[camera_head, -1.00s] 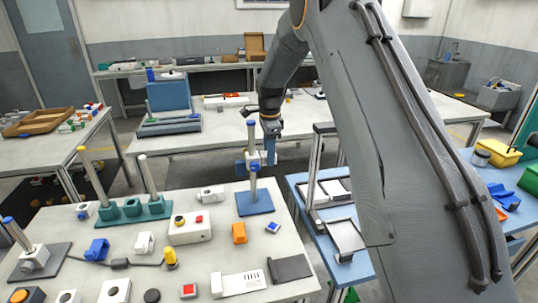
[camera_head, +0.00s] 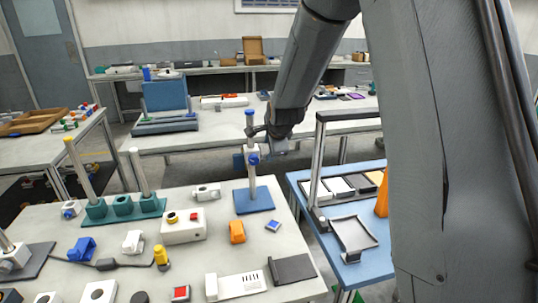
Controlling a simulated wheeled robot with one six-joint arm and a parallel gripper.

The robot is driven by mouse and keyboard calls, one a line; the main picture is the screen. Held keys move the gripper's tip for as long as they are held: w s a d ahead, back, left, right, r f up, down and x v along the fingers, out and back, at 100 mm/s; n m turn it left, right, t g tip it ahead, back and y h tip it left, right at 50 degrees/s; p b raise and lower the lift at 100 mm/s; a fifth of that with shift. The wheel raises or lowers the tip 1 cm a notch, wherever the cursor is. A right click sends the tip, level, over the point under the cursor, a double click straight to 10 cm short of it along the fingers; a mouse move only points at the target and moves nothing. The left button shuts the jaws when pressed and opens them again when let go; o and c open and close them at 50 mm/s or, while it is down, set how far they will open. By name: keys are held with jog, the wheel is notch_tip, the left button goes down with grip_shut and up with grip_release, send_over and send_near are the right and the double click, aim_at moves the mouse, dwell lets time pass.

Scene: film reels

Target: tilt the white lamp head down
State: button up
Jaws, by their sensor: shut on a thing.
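The white lamp head (camera_head: 252,153) is the small white block with a blue knob on the upright post (camera_head: 251,180) with a blue cap. The post stands on a blue base plate (camera_head: 255,200) near the right back of the front table. My gripper (camera_head: 267,145) is at the post's upper right, right beside the white block. Its jaws are closed, but the fingertips and the exact grip are small and partly hidden by the wrist and the post.
The front table (camera_head: 205,258) holds several small fixtures, including a green block with posts (camera_head: 125,210) and a white box with buttons (camera_head: 183,226). A blue table (camera_head: 365,262) with a metal frame and trays is to the right. My arm covers much of the right side.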

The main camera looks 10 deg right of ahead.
jog(key=shift+s+f+t+b, duration=0.1)
jog(key=shift+f+t+b, duration=0.1)
jog(key=shift+t+b, duration=0.95)
jog(key=shift+s+f+t+b, duration=0.15)
jog(key=shift+t+b, duration=0.3)
jog(key=shift+b, duration=1.4)
jog(key=shift+w, duration=0.1)
jog(key=shift+r+t+b, duration=0.1)
jog(key=shift+t+b, duration=0.4)
jog(key=shift+b, duration=0.25)
jog(key=o, duration=1.1)
jog(key=shift+c, duration=0.2)
jog(key=v, duration=0.8)
jog(key=shift+b, duration=0.4)
